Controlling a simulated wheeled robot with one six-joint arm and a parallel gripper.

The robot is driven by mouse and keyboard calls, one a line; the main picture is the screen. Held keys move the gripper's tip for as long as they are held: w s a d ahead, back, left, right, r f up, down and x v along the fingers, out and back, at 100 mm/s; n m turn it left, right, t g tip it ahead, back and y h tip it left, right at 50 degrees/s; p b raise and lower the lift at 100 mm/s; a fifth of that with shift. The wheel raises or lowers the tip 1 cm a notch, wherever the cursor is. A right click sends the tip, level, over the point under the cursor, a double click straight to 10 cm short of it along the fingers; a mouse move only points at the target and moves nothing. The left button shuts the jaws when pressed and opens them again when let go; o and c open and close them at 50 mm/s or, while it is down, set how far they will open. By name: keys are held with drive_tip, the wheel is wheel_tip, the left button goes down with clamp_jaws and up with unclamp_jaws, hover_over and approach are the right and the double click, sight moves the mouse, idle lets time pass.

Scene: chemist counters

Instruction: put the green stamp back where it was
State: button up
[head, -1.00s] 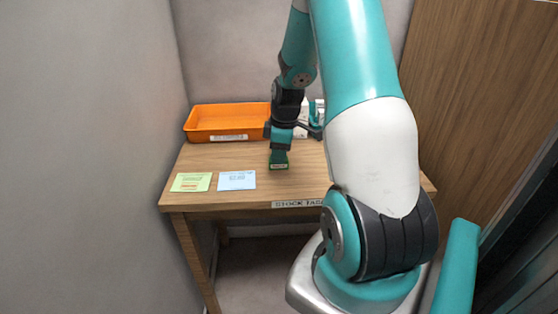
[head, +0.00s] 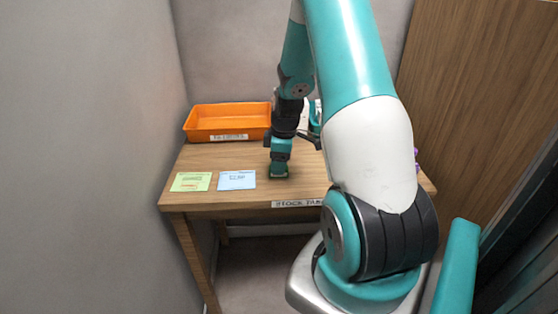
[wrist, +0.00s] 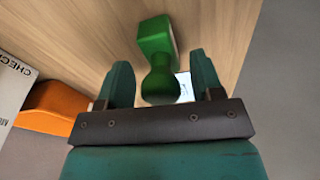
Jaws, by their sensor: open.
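The green stamp (wrist: 157,38), with a block-shaped base and a round knob, shows between the fingers of my gripper (wrist: 160,82) in the wrist view. The fingers are apart, with a gap on each side of the knob. In the head view my gripper (head: 279,162) points down at the middle of the wooden table, low over the dark green stamp (head: 279,173). The stamp appears to rest on the table top, right of the pale blue card (head: 237,180). The fingers hide part of it, so contact cannot be told there.
A pale green card (head: 191,182) lies at the table's front left. An orange tray (head: 200,134) stands at the back left. A white lettered thing (wrist: 14,88) shows at the wrist view's left. Purple items (head: 416,160) show partly behind my arm. The table's front edge is near.

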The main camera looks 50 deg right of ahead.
wheel_tip(320, 180, up, 12)
drive_tip(key=s, duration=0.1)
drive_tip(key=w+a+r+y, duration=0.1)
drive_tip(key=a+r, duration=0.2)
drive_tip(key=a, duration=0.6)
drive_tip(key=a+r+y, duration=0.1)
drive_tip(key=a+r, duration=0.1)
drive_tip(key=a, duration=0.8)
drive_tip(key=s+a+r+y, duration=0.1)
drive_tip(key=s+a, duration=0.6)
drive_tip(key=a, duration=0.2)
drive_tip(key=s+a+r+g, duration=0.1)
drive_tip(key=s+a+r, duration=0.1)
drive_tip(key=s+a, duration=0.6)
drive_tip(key=shift+a+r+y, duration=0.3)
drive_tip(key=shift+a+y, duration=0.1)
drive_tip(key=shift+a, duration=0.8)
drive_tip(key=shift+s, duration=0.1)
drive_tip(key=shift+r+p, duration=0.75)
